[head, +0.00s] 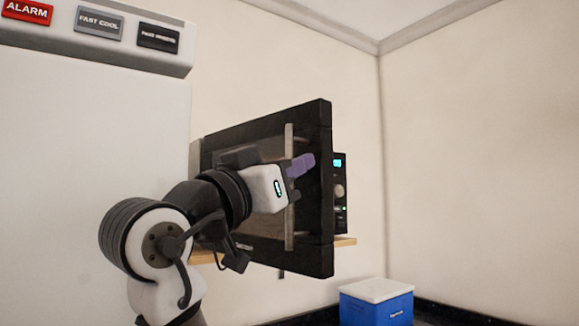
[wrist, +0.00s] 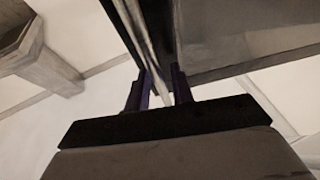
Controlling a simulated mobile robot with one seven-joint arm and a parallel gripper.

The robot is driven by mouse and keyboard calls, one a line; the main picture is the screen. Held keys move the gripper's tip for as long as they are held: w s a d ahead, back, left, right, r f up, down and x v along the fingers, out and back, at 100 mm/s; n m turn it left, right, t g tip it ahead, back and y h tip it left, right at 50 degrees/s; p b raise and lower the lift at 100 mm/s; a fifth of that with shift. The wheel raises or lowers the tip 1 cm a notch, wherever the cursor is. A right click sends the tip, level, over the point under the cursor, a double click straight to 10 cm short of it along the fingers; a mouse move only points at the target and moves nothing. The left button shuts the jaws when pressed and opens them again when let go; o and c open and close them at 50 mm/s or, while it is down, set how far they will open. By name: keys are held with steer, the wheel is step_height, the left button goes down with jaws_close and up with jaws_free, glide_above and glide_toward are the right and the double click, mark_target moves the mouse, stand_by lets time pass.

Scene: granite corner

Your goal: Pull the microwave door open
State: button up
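The microwave has a black-framed door (head: 320,190) with a dark window and a pale vertical bar handle (head: 289,222). The door's right edge stands out in front of the control panel (head: 340,190), so the door looks partly open. My gripper (head: 300,166), with purple finger pads, is at the upper part of the handle. In the wrist view my gripper (wrist: 160,88) has one finger on each side of the handle (wrist: 148,40) and looks shut on it. The door (wrist: 225,35) fills the upper right there. My arm hides part of the door window and the microwave's inside.
A wooden shelf (head: 346,241) shows under the microwave. A large white cabinet (head: 80,150) with label plates stands at the left. A blue cooler with a white lid (head: 376,305) sits low at the right.

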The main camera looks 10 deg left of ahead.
steer(key=shift+o, duration=0.6)
step_height(320, 180, up, 20)
steer(key=shift+p, duration=0.3)
steer(key=shift+f, duration=0.1)
stand_by(0.6)
